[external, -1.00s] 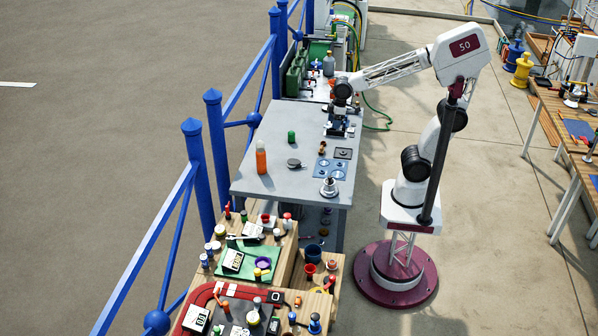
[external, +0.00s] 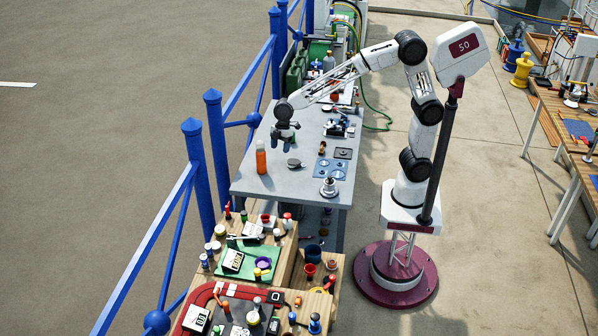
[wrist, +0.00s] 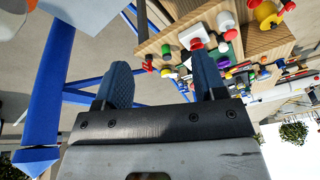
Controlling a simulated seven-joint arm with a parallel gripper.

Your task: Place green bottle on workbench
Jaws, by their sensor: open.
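My gripper (external: 285,148) hangs over the grey workbench (external: 247,185), near its left edge and just behind the orange bottle (external: 261,160). It is open. In the wrist view, its two blue-grey fingers (wrist: 163,84) stand apart, and I see nothing held between them. A small green bottle-like thing stood on the workbench at this spot in the earlier external view. My gripper now covers that spot, so the green thing is hidden, and I cannot tell whether it lies between the fingers.
A dark round item (external: 293,163) lies close to my gripper's right. A blue plate (external: 330,169) and a silver fitting (external: 328,188) sit farther right. A blue railing (external: 213,140) runs along the left. Wooden benches (external: 250,245) with clutter stand in front.

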